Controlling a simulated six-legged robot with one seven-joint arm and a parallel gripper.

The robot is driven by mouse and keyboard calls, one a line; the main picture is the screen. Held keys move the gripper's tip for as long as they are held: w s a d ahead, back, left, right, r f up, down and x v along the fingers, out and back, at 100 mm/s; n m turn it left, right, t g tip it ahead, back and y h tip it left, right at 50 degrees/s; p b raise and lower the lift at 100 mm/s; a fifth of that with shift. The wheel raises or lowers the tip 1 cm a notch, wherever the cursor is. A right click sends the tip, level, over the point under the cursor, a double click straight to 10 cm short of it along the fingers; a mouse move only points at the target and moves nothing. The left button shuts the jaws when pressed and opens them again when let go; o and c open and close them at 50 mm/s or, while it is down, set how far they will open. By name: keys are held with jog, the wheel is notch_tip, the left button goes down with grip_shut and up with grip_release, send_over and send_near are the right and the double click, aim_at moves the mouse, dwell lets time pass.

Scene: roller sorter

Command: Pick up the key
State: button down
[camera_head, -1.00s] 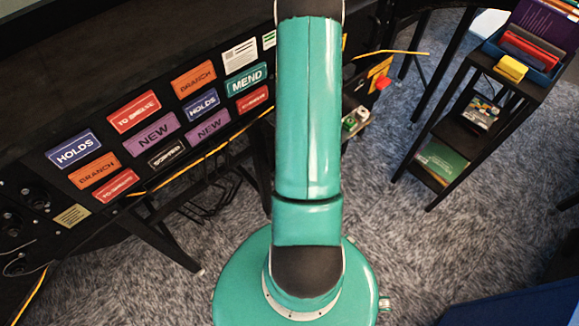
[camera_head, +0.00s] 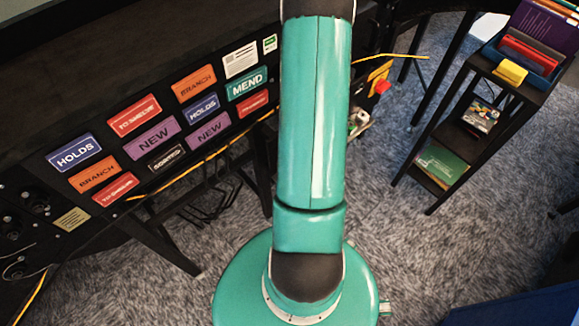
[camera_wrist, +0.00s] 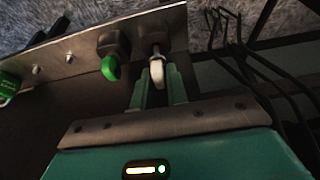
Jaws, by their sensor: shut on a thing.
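In the wrist view, the key (camera_wrist: 157,66) has a pale, off-white head and a metal shaft running up to a metal strip (camera_wrist: 60,58). My gripper (camera_wrist: 158,78) has its two green fingers on either side of the pale head and is shut on it. The key still appears to be at the strip; whether its tip is inside a lock cannot be told. In the head view my arm hides the gripper and the key.
Beside the key is a black fitting with a green end (camera_wrist: 110,66); a green padlock (camera_wrist: 9,86) hangs at far left. Dark cables (camera_wrist: 245,60) are at right. The head view shows a black panel with coloured labels (camera_head: 153,138) and a narrow shelf (camera_head: 480,118) at right.

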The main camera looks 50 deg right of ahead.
notch_tip(320, 180, up, 12)
dwell(1.1)
jog(key=shift+d, duration=0.1)
